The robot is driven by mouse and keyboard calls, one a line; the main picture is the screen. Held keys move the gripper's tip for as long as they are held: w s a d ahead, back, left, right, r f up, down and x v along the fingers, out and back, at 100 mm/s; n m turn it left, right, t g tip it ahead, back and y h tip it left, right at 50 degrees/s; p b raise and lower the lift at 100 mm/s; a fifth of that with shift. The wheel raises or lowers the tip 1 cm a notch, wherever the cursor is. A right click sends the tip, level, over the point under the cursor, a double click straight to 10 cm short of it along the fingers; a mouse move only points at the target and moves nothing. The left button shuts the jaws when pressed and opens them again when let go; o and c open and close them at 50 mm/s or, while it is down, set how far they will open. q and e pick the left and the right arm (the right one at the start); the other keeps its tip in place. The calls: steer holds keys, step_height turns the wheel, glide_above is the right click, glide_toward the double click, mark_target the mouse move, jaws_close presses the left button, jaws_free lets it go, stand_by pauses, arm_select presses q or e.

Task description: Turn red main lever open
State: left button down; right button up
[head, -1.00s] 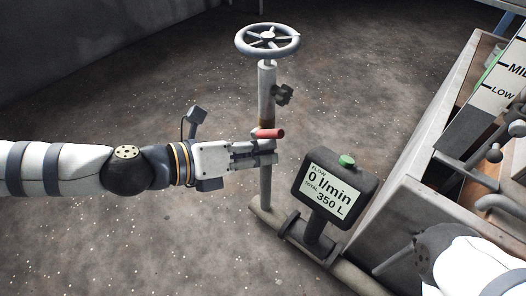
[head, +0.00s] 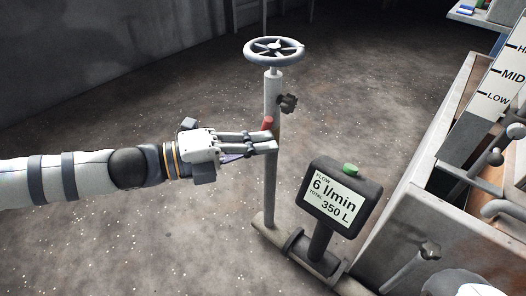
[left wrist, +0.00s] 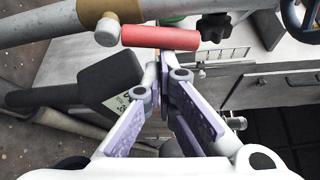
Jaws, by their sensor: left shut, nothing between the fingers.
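In the left wrist view the red lever (left wrist: 160,36) lies crosswise just beyond the fingertips. My left gripper (head: 274,146) is shut and empty, with its fingertips right by the lever and the pipe. Whether they touch the lever I cannot tell. The flow meter (head: 337,199) reads 6 l/min and a total of 350 L. My right gripper is not in view.
A grey handwheel (head: 274,50) tops the pipe, with a small dark knob (head: 288,103) below it. The grey machine (head: 420,215) with a level scale (head: 507,85) and several handles fills the right side. Open floor lies left of the pipe.

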arm_select(q)
steer(key=shift+w+a+r+n+h, duration=0.2)
steer(key=shift+w+a+n+h, duration=0.1)
steer(key=shift+n, duration=0.5)
